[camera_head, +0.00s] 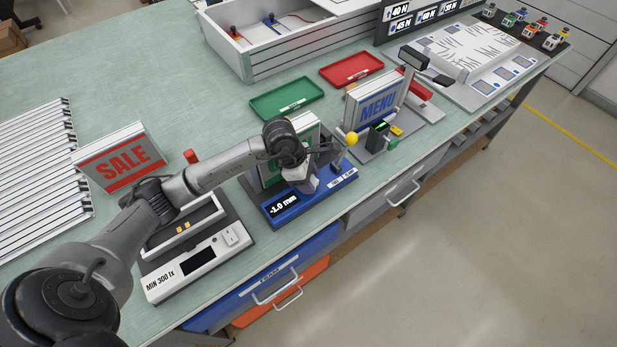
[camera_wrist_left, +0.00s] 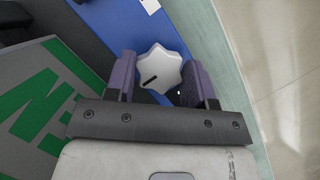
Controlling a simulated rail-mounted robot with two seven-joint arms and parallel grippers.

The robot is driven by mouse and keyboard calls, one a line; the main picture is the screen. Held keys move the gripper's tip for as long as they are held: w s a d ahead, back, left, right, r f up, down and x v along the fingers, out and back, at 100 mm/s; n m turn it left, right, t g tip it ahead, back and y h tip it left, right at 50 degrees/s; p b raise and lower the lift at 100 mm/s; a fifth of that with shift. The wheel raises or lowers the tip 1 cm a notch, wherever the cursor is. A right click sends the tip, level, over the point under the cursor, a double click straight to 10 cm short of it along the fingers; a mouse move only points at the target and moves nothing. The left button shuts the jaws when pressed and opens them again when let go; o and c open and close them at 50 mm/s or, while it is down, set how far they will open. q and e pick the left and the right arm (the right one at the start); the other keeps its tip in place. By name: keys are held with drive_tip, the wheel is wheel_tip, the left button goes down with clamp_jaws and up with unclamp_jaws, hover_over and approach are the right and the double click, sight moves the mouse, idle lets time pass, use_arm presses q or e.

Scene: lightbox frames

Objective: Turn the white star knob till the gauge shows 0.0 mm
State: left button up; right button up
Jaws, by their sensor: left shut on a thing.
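The white star knob (camera_wrist_left: 159,68) shows between the purple fingers of my left gripper (camera_wrist_left: 160,80) in the left wrist view; a dark slot marks its face. My left gripper is shut on it. In the head view my left gripper (camera_head: 302,184) comes down over the blue fixture (camera_head: 318,204) and hides the knob. The gauge (camera_head: 283,206) on the front of this fixture reads -1.0 mm. A panel with green letters (camera_wrist_left: 45,110) is beside the gripper in the wrist view. My right gripper is not in view.
A red SALE sign (camera_head: 122,157) and a white MIN 300 lx device (camera_head: 194,262) are to the left. A MENU sign (camera_head: 377,105) and a yellow ball (camera_head: 351,138) are to the right. Green (camera_head: 287,97) and red (camera_head: 351,67) trays lie behind. The bench's front edge is close.

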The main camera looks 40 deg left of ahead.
use_arm(q)
drive_tip(key=shift+c, duration=1.2)
drive_tip(key=shift+n+t+y, duration=0.3)
drive_tip(key=shift+n+t, duration=0.1)
drive_tip(key=shift+n, duration=0.8)
drive_tip(key=n+p, duration=0.1)
drive_tip(key=n, duration=0.2)
drive_tip(key=shift+t+y, duration=0.4)
drive_tip(key=shift+d+n+y, duration=0.1)
drive_tip(key=shift+n+y, duration=0.5)
drive_tip(key=shift+n, duration=1)
drive_tip(key=shift+s, duration=0.1)
drive_tip(key=o, duration=0.9)
